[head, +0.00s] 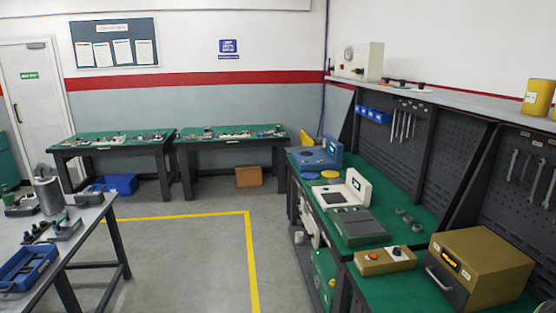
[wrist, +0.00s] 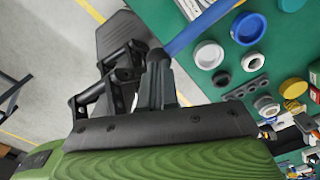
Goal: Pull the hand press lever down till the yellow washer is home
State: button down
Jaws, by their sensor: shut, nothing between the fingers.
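My gripper (wrist: 140,58) shows in the wrist view as black linkage fingers in front of a green ribbed body. It is shut and holds nothing. A slanting blue bar (wrist: 200,27) runs from the top edge down to the fingers; I cannot tell whether it is the hand press lever or whether the fingers touch it. A yellow ring-like part (wrist: 293,88) lies at the right of the wrist view, and I cannot tell whether it is the yellow washer. I cannot make out the whole press in either view. My gripper is not in the head view.
In the wrist view a white cup (wrist: 208,55), a blue-rimmed ring (wrist: 248,28) and several small parts lie on green matting. In the head view a green-topped bench (head: 425,222) carries a tan box (head: 485,262) and test devices. The marked grey floor (head: 185,255) is open.

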dwell(0.4)
jog(key=shift+a+f+b, duration=0.2)
jog(key=shift+f+b, duration=0.95)
jog(key=shift+f, duration=0.1)
jog(key=shift+a+f+b, duration=0.1)
jog(key=shift+f+b, duration=0.7)
jog(key=shift+b, duration=0.1)
jog(key=shift+r, duration=0.15)
jog(key=shift+r+p, duration=3.25)
jog(key=shift+r, duration=1.25)
